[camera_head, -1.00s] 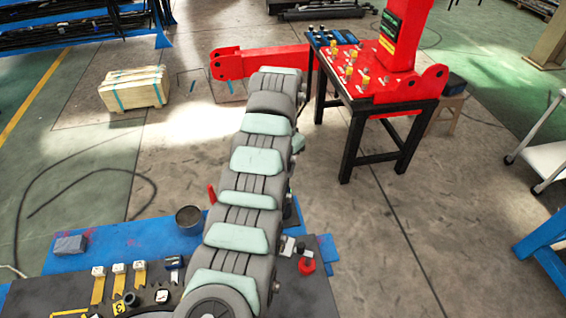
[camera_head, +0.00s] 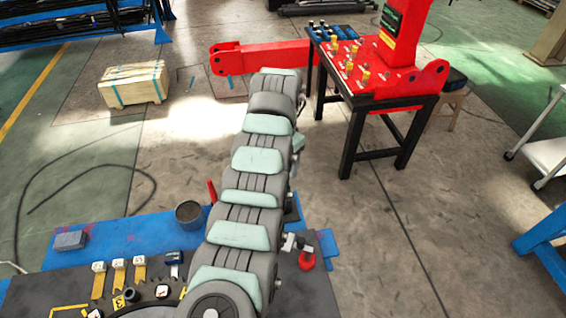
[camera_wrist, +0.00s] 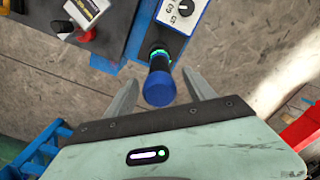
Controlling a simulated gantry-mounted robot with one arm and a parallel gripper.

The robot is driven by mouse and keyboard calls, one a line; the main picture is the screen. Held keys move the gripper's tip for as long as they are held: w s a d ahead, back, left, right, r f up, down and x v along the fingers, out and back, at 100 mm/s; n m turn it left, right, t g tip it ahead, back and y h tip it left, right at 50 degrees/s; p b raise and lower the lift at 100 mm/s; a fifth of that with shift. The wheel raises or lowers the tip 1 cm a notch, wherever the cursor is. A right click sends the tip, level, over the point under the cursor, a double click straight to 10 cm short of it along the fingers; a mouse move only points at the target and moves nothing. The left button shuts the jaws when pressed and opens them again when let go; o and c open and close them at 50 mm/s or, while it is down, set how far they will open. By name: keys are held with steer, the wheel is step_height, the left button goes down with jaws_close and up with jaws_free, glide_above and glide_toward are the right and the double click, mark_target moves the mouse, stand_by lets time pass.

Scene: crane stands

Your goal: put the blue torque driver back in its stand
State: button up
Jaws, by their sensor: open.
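The blue torque driver (camera_wrist: 159,88) shows in the wrist view with its round blue end toward the camera, a dark body and a green ring behind it. My gripper (camera_wrist: 161,94) is open, with one finger on each side of the driver's blue end. No clear grip contact shows. In the head view my arm hides the gripper and the driver.
A white-faced box with a black dial (camera_wrist: 182,12) sits just beyond the driver. A red knob (camera_wrist: 62,27) and a yellow-and-white box (camera_wrist: 88,8) are at upper left. The blue table (camera_head: 130,238) holds a dark cup (camera_head: 189,214) and several small tools. A red crane stand (camera_head: 395,85) stands behind.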

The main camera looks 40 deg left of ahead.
stand_by(0.3)
steer(key=shift+r+p, duration=0.35)
steer(key=shift+r, duration=2.15)
steer(key=shift+r, duration=0.15)
step_height(320, 180, up, 10)
steer(key=p, duration=0.4)
steer(key=shift+r, duration=0.25)
